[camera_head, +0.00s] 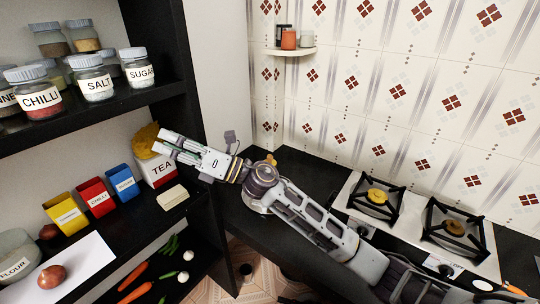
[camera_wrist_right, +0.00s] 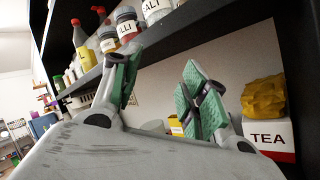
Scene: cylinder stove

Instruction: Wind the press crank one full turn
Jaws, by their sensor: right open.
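No press crank can be made out clearly in either view. A small grey part (camera_head: 231,138) shows behind my right wrist in the head view, and I cannot tell what it belongs to. A small orange-brown piece (camera_head: 271,159) shows just behind my right arm, which hides much of the counter there. My right gripper (camera_head: 168,145) is open and empty, pointing left at the shelf unit, near the top of the tea box (camera_head: 158,171). In the wrist view its two green-padded fingers (camera_wrist_right: 160,88) stand apart with nothing between them. My left gripper is not in view.
The black shelf unit (camera_head: 100,116) holds several spice jars above, and the yellow, red and blue boxes below. The stove (camera_head: 411,212) with two burners stands at the right. A corner shelf (camera_head: 290,51) hangs on the tiled wall. The counter corner behind my arm is mostly clear.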

